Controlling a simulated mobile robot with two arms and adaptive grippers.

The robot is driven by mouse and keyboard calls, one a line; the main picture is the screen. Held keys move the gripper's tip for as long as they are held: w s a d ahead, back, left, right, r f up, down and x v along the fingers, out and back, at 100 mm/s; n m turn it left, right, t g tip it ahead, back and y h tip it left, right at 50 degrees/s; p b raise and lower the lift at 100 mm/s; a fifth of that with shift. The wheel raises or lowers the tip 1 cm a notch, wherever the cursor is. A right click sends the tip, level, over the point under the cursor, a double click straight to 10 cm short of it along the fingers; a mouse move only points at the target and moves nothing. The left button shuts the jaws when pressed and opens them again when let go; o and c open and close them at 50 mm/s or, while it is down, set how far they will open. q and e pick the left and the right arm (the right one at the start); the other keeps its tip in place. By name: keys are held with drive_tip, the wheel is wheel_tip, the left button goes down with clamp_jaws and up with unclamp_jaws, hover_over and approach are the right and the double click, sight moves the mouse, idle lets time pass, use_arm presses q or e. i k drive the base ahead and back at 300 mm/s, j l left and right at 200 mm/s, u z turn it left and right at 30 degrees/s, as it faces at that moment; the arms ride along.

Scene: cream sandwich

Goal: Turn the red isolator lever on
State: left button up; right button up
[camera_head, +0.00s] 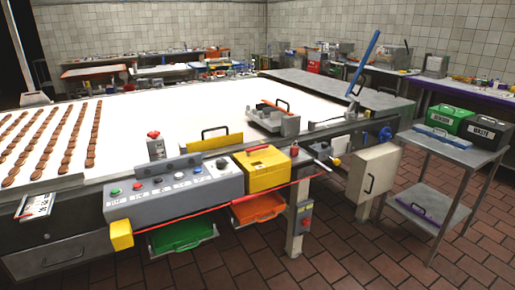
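I cannot tell for sure which part is the red isolator lever. A small grey box with red on it (305,217) is fixed to the machine's front leg, below the table. A yellow box (267,174) on the machine's front edge has a red bar (258,148) on its top. A red knob (153,134) tops a grey post behind the control panel. The lever's position is too small to read. Neither of my grippers shows in this view.
A grey control panel (174,192) with several buttons juts from the machine's front. Green (180,236) and orange (258,208) bins hang below it. A steel side table (455,149) with green and black boxes stands right. Tiled floor (350,255) in front is clear.

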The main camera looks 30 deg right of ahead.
sight(248, 150)
drive_tip(key=i+l+z, duration=0.35)
drive_tip(key=i+l, duration=0.55)
